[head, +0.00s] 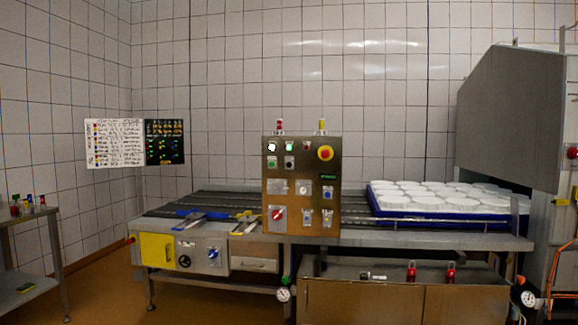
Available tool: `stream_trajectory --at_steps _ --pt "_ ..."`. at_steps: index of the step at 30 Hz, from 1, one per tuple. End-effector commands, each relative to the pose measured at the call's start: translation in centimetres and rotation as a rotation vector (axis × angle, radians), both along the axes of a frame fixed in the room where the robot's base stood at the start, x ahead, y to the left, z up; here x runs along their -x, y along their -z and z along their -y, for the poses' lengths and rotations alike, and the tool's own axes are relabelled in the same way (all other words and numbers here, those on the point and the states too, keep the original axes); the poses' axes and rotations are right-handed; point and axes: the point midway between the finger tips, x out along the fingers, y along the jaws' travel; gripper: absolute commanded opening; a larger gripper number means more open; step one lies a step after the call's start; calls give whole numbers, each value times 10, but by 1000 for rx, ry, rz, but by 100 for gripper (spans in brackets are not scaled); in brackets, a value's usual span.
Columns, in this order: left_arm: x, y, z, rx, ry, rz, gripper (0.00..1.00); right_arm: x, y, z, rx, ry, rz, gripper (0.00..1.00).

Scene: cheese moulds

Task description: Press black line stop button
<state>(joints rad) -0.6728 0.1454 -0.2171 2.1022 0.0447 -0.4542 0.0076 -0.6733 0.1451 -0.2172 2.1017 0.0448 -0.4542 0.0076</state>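A steel control panel (302,192) stands upright at the front of the conveyor, near the middle of the head view. A small black button (289,162) appears in its second row, just right of a green button (272,162); its label is too small to read. A red mushroom button on yellow (325,153) is at the upper right. Neither of my grippers is in view, and nothing covers the panel face.
The conveyor table (440,238) runs across the middle. A blue tray (372,207) of white moulds is on its right, beside a large grey hood (510,115). Blue-handled and yellow-handled parts lie on the left. A side table (30,215) holds small bottles. Brown floor at left front is clear.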

Motion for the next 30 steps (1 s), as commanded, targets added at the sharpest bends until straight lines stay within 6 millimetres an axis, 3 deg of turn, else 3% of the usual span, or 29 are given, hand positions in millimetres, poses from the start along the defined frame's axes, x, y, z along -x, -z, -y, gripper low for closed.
stream_trajectory --at_steps 13,14,18,30 --pt "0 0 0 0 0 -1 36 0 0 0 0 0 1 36" --pt "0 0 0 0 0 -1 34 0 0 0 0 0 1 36" --pt "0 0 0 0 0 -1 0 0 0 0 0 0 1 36" --pt "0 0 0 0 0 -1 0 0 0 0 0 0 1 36"
